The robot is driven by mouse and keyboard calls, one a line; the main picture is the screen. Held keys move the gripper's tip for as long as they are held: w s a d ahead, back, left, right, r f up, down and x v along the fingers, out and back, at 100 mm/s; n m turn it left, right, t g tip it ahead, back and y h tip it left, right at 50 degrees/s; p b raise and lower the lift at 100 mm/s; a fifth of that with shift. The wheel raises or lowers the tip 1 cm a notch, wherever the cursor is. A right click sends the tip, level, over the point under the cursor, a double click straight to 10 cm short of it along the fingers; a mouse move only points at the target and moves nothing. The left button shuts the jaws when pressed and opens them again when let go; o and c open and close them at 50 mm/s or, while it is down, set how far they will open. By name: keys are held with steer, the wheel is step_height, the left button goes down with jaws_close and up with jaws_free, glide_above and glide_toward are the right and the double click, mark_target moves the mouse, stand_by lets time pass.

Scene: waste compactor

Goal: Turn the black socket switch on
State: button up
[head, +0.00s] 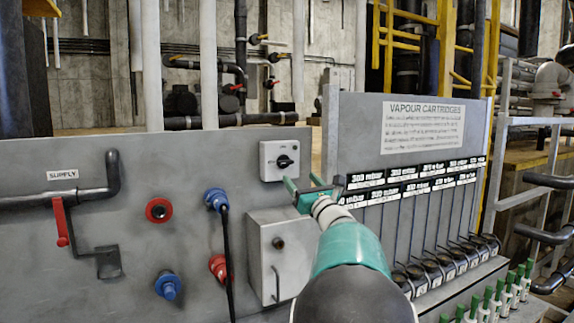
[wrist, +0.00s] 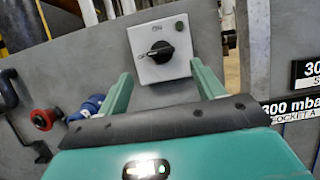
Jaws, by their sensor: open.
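The black socket switch (head: 285,161) is a rotary knob on a square pale plate on the grey panel. In the wrist view the black knob (wrist: 160,51) lies roughly level across its plate, below a small mark that looks like "ON". My gripper (head: 303,182) has green fingers and is open and empty. In the head view it is just below and right of the switch plate. In the wrist view my gripper (wrist: 162,74) has a finger on each side of the plate's lower part, with the knob beyond the tips. I see no contact with the knob.
A grey box (head: 276,258) with a handle juts out below the switch. Blue connectors (head: 216,199), a hanging black cable (head: 228,260) and red sockets (head: 159,210) are to the left. The vapour cartridge rack (head: 400,150) stands close on the right. The panel around the switch is clear.

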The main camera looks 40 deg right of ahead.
mark_target(287, 162)
steer(key=x, duration=0.9)
steer(key=c, duration=1)
